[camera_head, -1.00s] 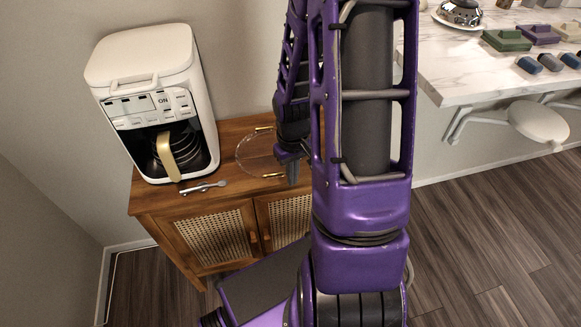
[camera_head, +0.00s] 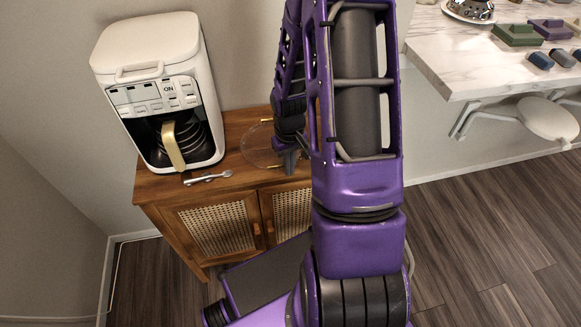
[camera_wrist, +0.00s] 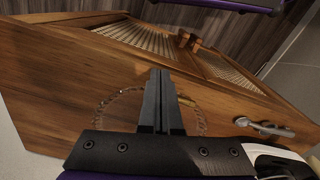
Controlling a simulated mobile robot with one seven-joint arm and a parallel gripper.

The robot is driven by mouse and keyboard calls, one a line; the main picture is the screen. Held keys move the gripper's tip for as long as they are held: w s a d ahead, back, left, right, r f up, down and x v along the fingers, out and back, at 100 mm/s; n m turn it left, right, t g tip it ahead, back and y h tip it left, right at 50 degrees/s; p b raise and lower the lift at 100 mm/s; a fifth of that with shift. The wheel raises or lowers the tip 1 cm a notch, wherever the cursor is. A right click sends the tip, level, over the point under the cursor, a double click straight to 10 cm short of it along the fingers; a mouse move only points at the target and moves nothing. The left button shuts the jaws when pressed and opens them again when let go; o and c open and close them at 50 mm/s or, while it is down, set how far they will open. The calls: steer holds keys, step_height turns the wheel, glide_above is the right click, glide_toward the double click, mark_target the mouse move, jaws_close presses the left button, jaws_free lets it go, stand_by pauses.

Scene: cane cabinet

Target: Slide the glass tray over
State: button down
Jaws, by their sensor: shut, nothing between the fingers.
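The glass tray (camera_head: 252,157) is a clear round disc with small gold handles. It lies on the wooden cabinet top, right of the coffee maker, and my arm hides its right part. My gripper (camera_head: 290,163) is shut and empty, pointing down at the tray's right side. In the wrist view the tray's beaded rim (camera_wrist: 103,108) shows on both sides of the closed fingers (camera_wrist: 160,76), which overlap it. I cannot tell whether the fingertips touch the tray.
A white coffee maker (camera_head: 150,65) with a glass pot stands left of the tray. A metal spoon (camera_head: 207,178) lies near the front edge of the wooden cabinet (camera_head: 165,187). A marble counter (camera_head: 455,65) with dishes is at the right.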

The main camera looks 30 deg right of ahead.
steer(key=w+b, duration=0.1)
steer(key=w, duration=0.8)
